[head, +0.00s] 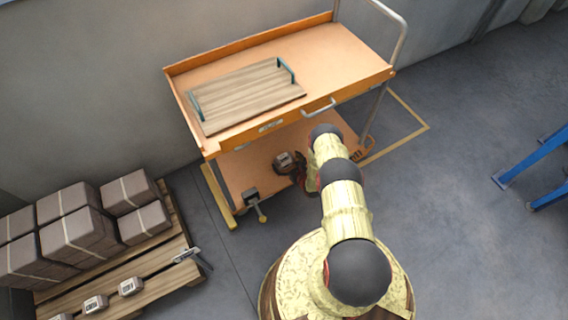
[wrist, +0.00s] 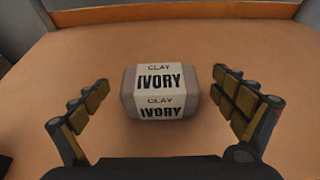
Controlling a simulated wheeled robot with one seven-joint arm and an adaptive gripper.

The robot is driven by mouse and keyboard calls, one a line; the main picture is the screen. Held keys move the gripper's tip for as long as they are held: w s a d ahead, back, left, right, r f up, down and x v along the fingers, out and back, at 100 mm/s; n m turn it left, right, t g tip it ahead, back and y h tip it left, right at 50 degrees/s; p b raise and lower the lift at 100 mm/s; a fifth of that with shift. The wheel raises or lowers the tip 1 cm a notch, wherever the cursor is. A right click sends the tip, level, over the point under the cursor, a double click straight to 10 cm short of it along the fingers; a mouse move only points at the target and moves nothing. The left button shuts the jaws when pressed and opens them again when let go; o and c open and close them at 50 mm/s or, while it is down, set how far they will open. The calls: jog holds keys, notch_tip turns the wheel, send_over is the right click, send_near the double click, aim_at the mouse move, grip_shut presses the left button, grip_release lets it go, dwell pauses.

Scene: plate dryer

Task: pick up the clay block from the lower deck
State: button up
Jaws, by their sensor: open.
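The clay block (wrist: 204,95) is a grey-brown brick with a white wrap label reading "CLAY IVORY". It lies flat on the orange lower deck (wrist: 60,80) of the cart. In the wrist view my gripper (wrist: 168,98) is open, with one finger on each side of the block and gaps on both sides. The block sits ahead of the palm, and I see no contact. In the head view the clay block (head: 283,160) shows small on the lower deck (head: 250,172), and my gripper (head: 300,170) is beside it, partly hidden by my arm.
The cart's upper deck (head: 330,50) overhangs the lower one and carries a wooden tray (head: 245,95) with handles. A dark clamp-like object (head: 254,203) is at the lower deck's front left. A pallet (head: 150,265) with wrapped bricks stands left. Blue legs (head: 535,160) stand right.

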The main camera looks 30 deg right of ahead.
jog(key=shift+w, duration=0.1)
jog(key=shift+c, duration=1.3)
jog(key=c, duration=1.5)
jog(key=shift+c, duration=0.4)
jog(key=shift+r, duration=0.1)
